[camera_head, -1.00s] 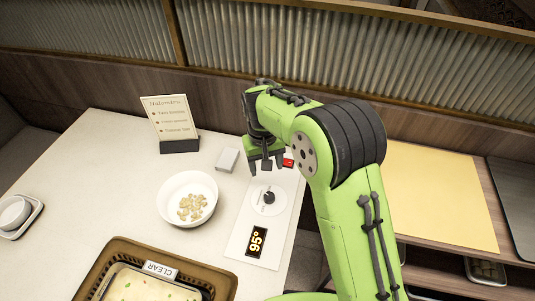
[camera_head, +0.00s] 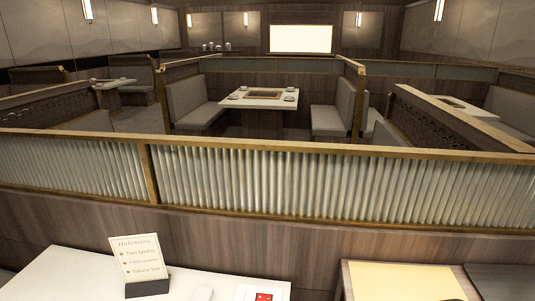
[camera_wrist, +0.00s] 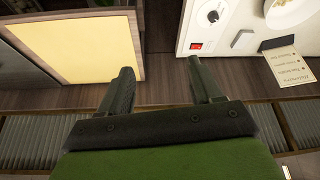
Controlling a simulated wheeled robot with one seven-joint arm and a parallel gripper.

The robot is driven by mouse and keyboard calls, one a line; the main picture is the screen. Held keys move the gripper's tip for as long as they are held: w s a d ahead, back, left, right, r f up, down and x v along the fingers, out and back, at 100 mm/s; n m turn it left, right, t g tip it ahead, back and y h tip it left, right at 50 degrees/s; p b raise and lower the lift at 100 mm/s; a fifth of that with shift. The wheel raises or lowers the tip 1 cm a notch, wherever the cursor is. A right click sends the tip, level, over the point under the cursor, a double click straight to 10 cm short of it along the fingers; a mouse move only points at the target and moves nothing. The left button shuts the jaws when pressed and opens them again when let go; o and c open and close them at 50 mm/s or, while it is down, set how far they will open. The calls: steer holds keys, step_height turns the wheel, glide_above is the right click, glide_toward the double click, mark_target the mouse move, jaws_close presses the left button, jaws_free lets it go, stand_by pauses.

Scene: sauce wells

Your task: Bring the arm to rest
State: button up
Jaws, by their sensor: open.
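My gripper (camera_wrist: 158,82) shows in the wrist view with its two dark fingers spread apart and nothing between them. It hangs over the dark gap between the white table (camera_wrist: 185,70) and the yellow-topped surface (camera_wrist: 85,45). In the head view my arm and gripper are out of the picture. The red switch (camera_wrist: 196,46) and the dark knob (camera_wrist: 213,16) sit on the white control panel in the wrist view; the switch (camera_head: 264,297) also shows at the bottom of the head view.
A menu card (camera_head: 138,259) stands on the table (camera_head: 75,275). A ribbed partition (camera_head: 310,183) runs behind the table. The yellow surface (camera_head: 400,282) is to the right. A white bowl (camera_wrist: 287,12) is partly visible in the wrist view. Beyond the partition are empty booths.

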steer(key=shift+m+t, duration=0.3)
steer(key=shift+t, duration=0.1)
steer(key=s, duration=0.2)
steer(key=s+d+f, duration=0.1)
steer(key=s, duration=0.1)
stand_by(0.5)
